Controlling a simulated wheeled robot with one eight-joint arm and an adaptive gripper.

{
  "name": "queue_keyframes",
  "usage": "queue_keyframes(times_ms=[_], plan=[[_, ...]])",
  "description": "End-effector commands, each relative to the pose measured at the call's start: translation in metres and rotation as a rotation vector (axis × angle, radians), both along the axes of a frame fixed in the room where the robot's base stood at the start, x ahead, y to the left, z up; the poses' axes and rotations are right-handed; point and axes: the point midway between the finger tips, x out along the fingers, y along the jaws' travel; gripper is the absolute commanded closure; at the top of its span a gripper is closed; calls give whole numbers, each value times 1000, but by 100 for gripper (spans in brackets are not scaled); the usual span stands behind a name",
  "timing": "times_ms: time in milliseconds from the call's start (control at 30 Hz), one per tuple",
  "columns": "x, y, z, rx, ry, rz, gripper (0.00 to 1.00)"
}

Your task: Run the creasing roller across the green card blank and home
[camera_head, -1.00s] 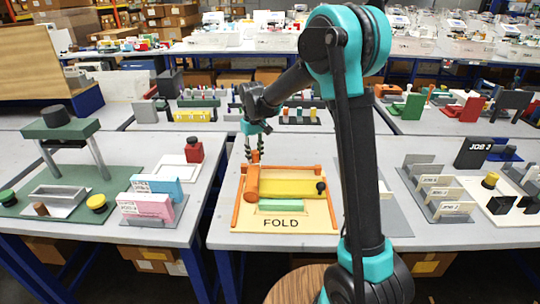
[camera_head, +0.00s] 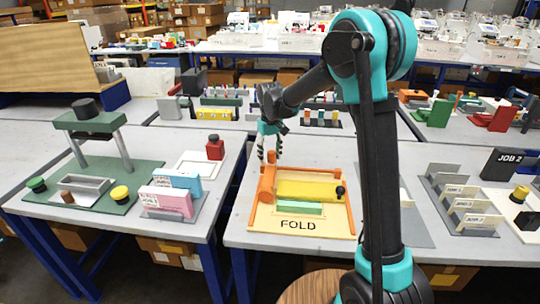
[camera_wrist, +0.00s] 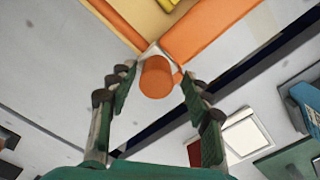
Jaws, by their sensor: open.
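The fold board (camera_head: 237,226), marked FOLD, lies on the middle table. The green card blank (camera_head: 300,208) shows as a strip on it, in front of a yellow plate (camera_head: 310,189). The orange creasing roller (camera_head: 266,184) is at the left end of the board, with an upright orange handle (camera_head: 271,157) behind it. My gripper (camera_head: 269,158) is open around or just above that handle. In the wrist view, the round end of the handle (camera_wrist: 157,77) sits between the spread fingers of my gripper (camera_wrist: 152,88), with gaps on both sides. The card is not visible there.
A black knob (camera_head: 340,191) stands at the plate's right end. Orange rails (camera_head: 350,215) flank the board. The left table holds a green press (camera_head: 90,122) and pink and blue cards (camera_head: 172,202). Grey racks (camera_head: 470,205) stand at the right.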

Motion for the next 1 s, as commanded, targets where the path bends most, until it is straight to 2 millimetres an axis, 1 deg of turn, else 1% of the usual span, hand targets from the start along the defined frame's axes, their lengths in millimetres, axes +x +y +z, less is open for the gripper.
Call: queue_keyframes(times_ms=[133, 233, 500, 600, 700, 800, 1000], plan=[[0, 0, 7, 0, 0, 0, 50], [0, 0, 20, 0, 0, 0, 50], [0, 0, 75, 0, 0, 0, 50], [0, 0, 93, 0, 0, 1, 50], [0, 1, 106, 0, 0, 1, 50], [0, 1, 115, 0, 0, 1, 50], [0, 1, 120, 0, 0, 1, 50]])
